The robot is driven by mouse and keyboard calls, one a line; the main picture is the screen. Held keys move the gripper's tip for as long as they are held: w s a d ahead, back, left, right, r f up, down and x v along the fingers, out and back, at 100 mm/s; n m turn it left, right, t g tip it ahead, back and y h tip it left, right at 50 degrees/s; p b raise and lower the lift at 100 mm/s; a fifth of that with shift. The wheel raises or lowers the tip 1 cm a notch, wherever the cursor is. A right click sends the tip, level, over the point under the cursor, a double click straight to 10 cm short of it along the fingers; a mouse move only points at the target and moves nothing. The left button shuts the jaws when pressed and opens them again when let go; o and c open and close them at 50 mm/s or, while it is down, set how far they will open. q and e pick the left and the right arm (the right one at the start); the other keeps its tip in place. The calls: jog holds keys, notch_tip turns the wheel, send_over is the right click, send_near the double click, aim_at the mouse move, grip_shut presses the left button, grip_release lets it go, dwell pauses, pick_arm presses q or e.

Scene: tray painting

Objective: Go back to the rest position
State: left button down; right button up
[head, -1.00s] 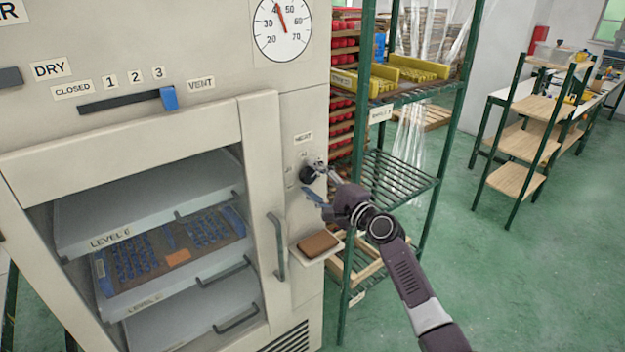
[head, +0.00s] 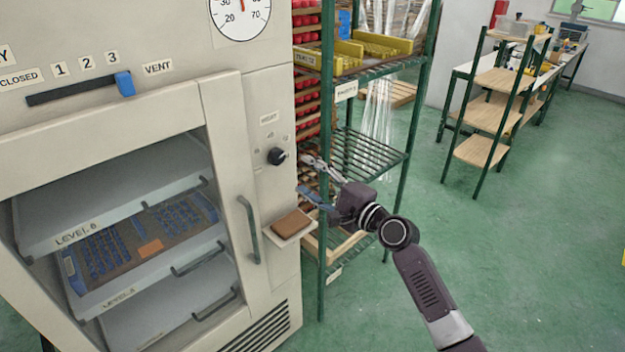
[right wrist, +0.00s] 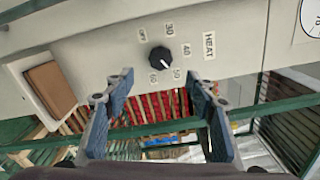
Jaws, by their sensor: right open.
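My right gripper (head: 304,176) is open and empty, in front of the right edge of the drying cabinet (head: 225,100). It is apart from the black heat knob (head: 277,156), which sits on the cabinet's right panel. In the right wrist view the knob (right wrist: 160,58) lies beyond and between the two open fingers (right wrist: 160,95), with a HEAT label and numbers around it. My left gripper is not in view.
The cabinet holds trays behind its door frame, one with blue pieces (head: 108,255). A small ledge with a brown block (head: 291,223) juts out below the knob. A green shelf rack (head: 415,110) stands close behind my right arm. Green floor (head: 530,250) is free at right.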

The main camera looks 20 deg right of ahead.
jog(key=shift+s+d, duration=0.2)
jog(key=shift+s, duration=0.35)
jog(key=s+d+f+n+g+h, duration=0.1)
jog(key=s+f+n+g+h, duration=0.2)
jog(key=f, duration=1.4)
jog(key=s+d+f+n+g+h, duration=0.1)
jog(key=s+f+g, duration=0.3)
jog(key=f, duration=1.3)
jog(key=s+a+f+n+g+h, duration=0.1)
jog(key=s+f+n+g, duration=0.3)
jog(key=s+f, duration=1.4)
jog(key=s+a+f+n+g, duration=0.1)
jog(key=s+f+n, duration=0.3)
jog(key=s, duration=0.7)
jog(key=s+a+f+n+g, duration=0.2)
jog(key=s+f, duration=0.4)
jog(key=s, duration=0.5)
jog(key=s+a+f+n+g+h+b, duration=0.1)
jog(key=s+f+n, duration=0.4)
jog(key=s, duration=0.6)
jog(key=shift+s+a+f+n+g, duration=0.15)
jog(key=shift+s+f+n+g, duration=0.15)
jog(key=shift+g, duration=0.2)
